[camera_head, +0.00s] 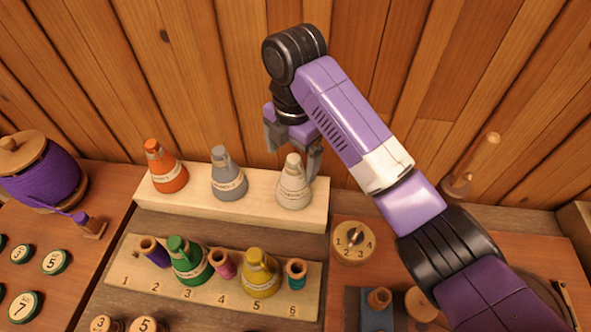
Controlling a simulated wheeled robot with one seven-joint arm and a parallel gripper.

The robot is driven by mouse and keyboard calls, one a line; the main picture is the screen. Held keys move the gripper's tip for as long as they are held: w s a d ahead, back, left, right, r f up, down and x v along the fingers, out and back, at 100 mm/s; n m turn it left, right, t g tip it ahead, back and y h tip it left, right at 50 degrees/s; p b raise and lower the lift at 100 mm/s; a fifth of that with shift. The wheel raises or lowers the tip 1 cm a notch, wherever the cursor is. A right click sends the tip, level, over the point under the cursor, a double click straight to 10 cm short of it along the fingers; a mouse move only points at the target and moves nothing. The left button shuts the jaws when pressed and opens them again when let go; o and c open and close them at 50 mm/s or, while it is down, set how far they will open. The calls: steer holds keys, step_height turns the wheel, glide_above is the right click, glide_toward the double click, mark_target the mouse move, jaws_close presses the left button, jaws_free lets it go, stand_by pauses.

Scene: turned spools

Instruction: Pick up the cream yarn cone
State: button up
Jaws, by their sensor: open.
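The cream yarn cone (294,183) stands upright at the right end of a raised wooden block at the back, with a printed label around its middle. My gripper (292,150) is open just behind and above the cone. One finger shows to the left of the cone's tip and the other to its right. The cone's tip partly overlaps the gripper in this view, so I cannot tell whether the fingers touch it.
A grey cone (228,174) and an orange cone (164,167) share the raised block (240,208). In front, a numbered board (130,285) holds green and yellow cones and small spools. A dial (354,242) lies to the right. The wooden wall is close behind.

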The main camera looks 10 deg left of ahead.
mark_target(294, 177)
steer(key=shift+d+r, duration=0.15)
steer(key=shift+d, duration=0.15)
steer(key=shift+w+d+f+n, duration=0.1)
steer(key=shift+f+n, duration=0.2)
steer(key=shift+f+p, duration=0.75)
steer(key=shift+f, duration=2.75)
steer(key=shift+r, duration=0.1)
steer(key=c, duration=2)
steer(key=shift+o, duration=0.2)
